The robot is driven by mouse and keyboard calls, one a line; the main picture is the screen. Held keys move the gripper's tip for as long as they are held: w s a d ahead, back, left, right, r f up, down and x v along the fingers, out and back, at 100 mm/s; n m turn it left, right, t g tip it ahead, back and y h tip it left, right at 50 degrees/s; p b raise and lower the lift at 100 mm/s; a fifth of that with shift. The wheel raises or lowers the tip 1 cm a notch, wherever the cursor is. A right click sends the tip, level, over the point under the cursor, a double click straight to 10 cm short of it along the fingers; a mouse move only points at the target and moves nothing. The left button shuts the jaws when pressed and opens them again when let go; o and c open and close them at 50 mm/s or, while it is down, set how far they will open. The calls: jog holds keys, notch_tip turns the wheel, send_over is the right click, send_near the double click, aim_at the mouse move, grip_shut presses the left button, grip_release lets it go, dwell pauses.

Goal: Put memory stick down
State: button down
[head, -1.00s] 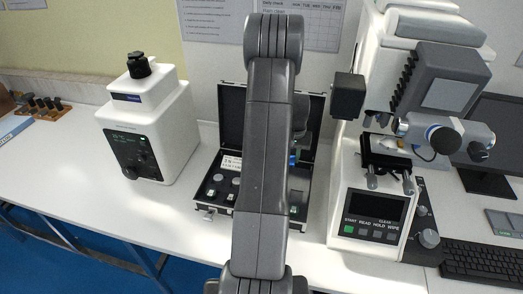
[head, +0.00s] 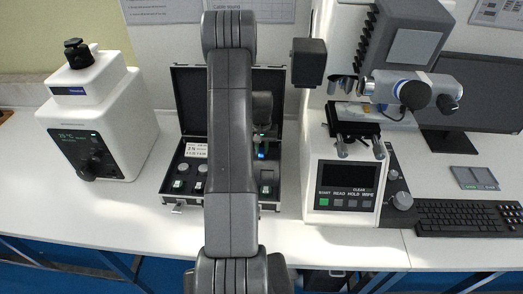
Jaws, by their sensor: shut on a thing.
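The memory stick seems to be the small blue piece (head: 262,154) just under my gripper (head: 262,143). It is too small and too covered to make out its shape. My gripper is mostly hidden behind my own arm and is shut on this piece. Both show over the right half of an open black case (head: 176,132) on the white bench. I cannot tell whether the stick touches the case or hangs above it.
A white tester (head: 100,112) stands left of the case. A larger tester with a display (head: 347,180) stands close on the right, its dark head block (head: 309,62) jutting towards my arm. A keyboard (head: 462,220) lies far right. Bare bench (head: 85,215) shows at front left.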

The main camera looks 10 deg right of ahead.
aim_at(262, 151)
jog(key=shift+r, duration=0.1)
jog(key=c, duration=1.3)
grip_release()
notch_tip(262, 151, up, 12)
jog(key=p, duration=0.5)
